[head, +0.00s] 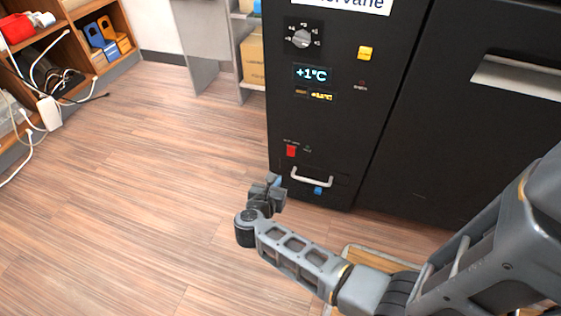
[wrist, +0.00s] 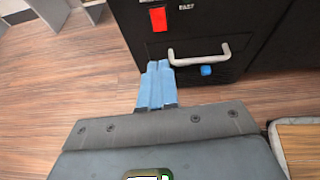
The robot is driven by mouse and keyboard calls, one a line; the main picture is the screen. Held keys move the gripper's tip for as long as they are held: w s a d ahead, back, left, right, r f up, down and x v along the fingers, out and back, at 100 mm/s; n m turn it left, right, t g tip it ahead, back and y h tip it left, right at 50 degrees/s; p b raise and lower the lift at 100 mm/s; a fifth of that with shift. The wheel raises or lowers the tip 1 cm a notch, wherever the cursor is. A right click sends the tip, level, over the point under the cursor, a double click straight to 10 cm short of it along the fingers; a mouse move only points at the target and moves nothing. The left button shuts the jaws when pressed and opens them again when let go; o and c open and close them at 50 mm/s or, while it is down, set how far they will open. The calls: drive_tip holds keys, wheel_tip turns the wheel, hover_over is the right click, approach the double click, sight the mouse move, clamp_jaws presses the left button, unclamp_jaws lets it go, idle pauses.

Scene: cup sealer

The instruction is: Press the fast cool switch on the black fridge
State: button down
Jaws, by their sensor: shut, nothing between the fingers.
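The black fridge (head: 330,120) has a control panel on its left part. A red switch (head: 291,151) sits low on the panel; it also shows in the wrist view (wrist: 158,19). A label that reads "FAST" (wrist: 186,7) is to its right in the wrist view; what it marks is cut off at the top edge. A blue button (head: 318,190) is below a pale handle (head: 312,180). My gripper (head: 277,182) is shut and empty, in front of the panel's lower left. Its blue fingertips (wrist: 159,66) appear below the red switch and left of the handle. Contact cannot be told.
A dial (head: 302,38), a yellow button (head: 365,53) and a +1°C display (head: 312,74) are higher on the panel. Wooden shelves (head: 75,50) stand at the left. A wooden-edged item (wrist: 300,145) is at the lower right. The floor (head: 130,190) at left is clear.

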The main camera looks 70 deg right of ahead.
drive_tip(key=shift+w+d+f+m, duration=0.3)
drive_tip(key=shift+d+f+m, duration=0.05)
drive_tip(key=shift+f+m, duration=0.05)
drive_tip(key=shift+d, duration=0.1)
drive_tip(key=b, duration=0.4)
approach(290, 156)
drive_tip(key=x, duration=0.5)
drive_tip(key=shift+w+d, duration=0.1)
drive_tip(key=shift+d, duration=0.6)
drive_tip(key=shift+f, duration=0.1)
